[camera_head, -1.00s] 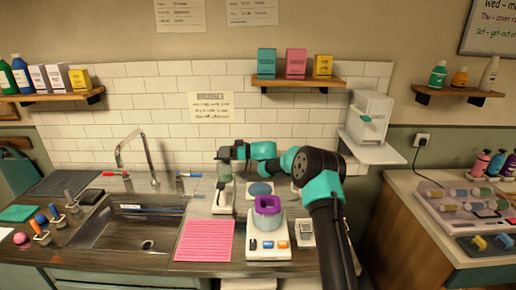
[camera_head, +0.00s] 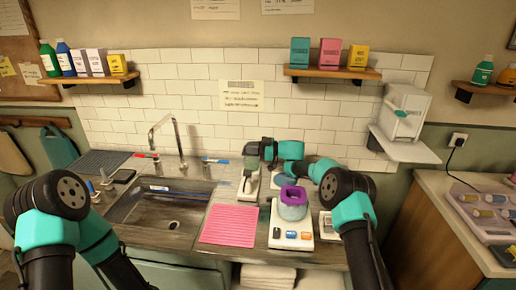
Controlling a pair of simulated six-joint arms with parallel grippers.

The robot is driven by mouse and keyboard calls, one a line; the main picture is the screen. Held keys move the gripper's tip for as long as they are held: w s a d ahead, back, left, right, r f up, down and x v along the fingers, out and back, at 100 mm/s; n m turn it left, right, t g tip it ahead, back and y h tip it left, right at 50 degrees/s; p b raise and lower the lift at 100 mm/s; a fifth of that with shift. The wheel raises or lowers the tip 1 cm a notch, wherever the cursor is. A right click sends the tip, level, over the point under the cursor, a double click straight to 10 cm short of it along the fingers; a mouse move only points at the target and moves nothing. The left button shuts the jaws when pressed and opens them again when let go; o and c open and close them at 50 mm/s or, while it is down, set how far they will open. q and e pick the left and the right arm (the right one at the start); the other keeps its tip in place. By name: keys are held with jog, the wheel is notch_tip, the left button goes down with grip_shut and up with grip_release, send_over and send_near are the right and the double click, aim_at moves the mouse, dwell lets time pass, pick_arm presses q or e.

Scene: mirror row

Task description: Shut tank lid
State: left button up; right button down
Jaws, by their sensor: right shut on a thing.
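A small white machine (camera_head: 250,187) with a grey-green upper part stands at the back of the counter, right of the sink. My right arm reaches over the counter, and its gripper (camera_head: 251,158) is at the top of this machine. It is shut on what looks like the tank lid; the jaws and lid are too small and dark to tell apart, and I cannot tell the lid's angle. My left arm shows only by its links at the lower left; its gripper is out of view.
A white scale-like device (camera_head: 291,236) with a purple-rimmed cup (camera_head: 293,200) stands close under my right arm. A pink ribbed mat (camera_head: 229,224) lies left of it. The sink (camera_head: 158,206) and tap (camera_head: 166,140) are further left. A white box (camera_head: 405,112) stands on a wall shelf.

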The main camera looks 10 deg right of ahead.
jog(key=shift+w+d, duration=0.1)
jog(key=shift+d, duration=0.05)
jog(key=c, duration=1.2)
grip_release()
jog(key=v, duration=1.2)
